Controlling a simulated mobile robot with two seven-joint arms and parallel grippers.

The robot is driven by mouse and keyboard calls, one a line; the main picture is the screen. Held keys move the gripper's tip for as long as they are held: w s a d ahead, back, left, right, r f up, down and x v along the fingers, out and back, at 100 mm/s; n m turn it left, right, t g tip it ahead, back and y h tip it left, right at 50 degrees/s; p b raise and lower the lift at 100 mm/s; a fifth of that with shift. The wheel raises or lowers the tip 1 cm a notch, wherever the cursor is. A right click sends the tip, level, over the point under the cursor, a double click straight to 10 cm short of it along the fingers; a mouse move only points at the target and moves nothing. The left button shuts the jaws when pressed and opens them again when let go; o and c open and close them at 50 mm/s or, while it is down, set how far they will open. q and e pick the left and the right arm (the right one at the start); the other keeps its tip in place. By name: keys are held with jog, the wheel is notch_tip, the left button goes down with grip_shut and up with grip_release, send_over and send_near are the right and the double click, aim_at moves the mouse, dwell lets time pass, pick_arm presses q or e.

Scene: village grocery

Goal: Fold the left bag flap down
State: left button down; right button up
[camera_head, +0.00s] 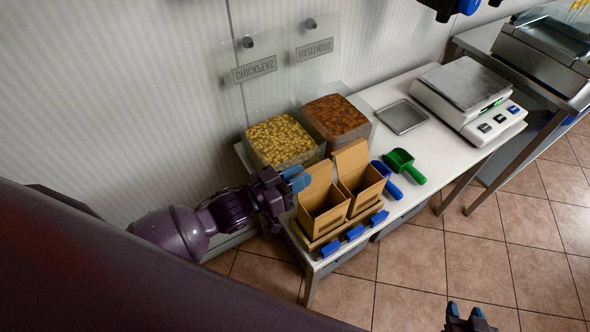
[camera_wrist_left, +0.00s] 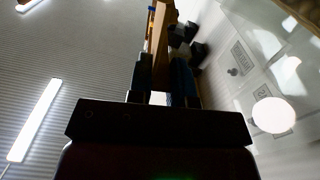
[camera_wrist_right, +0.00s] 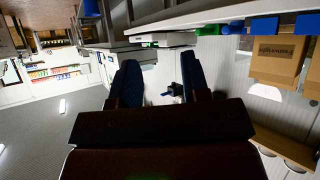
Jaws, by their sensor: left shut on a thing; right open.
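Two open tan paper bags stand side by side at the front of the white table: the left bag (camera_head: 323,217) and the right bag (camera_head: 365,192). The left bag flap (camera_head: 317,183) stands up at its back edge, as does the right bag's flap (camera_head: 350,157). My left gripper (camera_head: 297,180) is at the left flap's edge, shut on it; the left wrist view shows the tan flap (camera_wrist_left: 160,38) between the fingers. My right gripper (camera_head: 470,318) is open and empty, low over the floor and away from the bags. A labelled bag (camera_wrist_right: 275,58) shows in the right wrist view.
Bins of chickpeas (camera_head: 280,140) and hazelnuts (camera_head: 335,118) stand behind the bags. A blue scoop (camera_head: 388,180) and a green scoop (camera_head: 403,163) lie right of them. Blue clips (camera_head: 355,232) line the front edge. A metal tray (camera_head: 402,116) and scale (camera_head: 468,95) are further right.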

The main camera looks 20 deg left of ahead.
pick_arm(q)
jog(key=shift+s+d+r+m+p, duration=0.2)
jog(key=shift+s+d+m+p, duration=0.2)
jog(key=shift+m, duration=0.3)
jog(key=shift+s+d+m+p, duration=0.15)
jog(key=shift+d+m+p, duration=0.25)
jog(key=shift+m, duration=0.5)
jog(key=shift+s+d+m, duration=0.1)
jog(key=shift+s+m, duration=0.05)
jog(key=shift+m, duration=0.35)
pick_arm(e)
jog(key=shift+s+d+r, duration=0.1)
jog(key=shift+s+r, duration=0.1)
jog(key=shift+r, duration=0.3)
jog(key=shift+s+r, duration=0.2)
jog(key=shift+r, duration=0.25)
jog(key=shift+w+r, duration=0.15)
jog(key=shift+w, duration=0.05)
pick_arm(q)
jog(key=c, duration=1.1)
grip_release()
jog(key=shift+c, duration=0.2)
jog(key=shift+o, duration=0.3)
pick_arm(e)
jog(key=shift+w+r, duration=0.15)
jog(key=shift+w, duration=0.1)
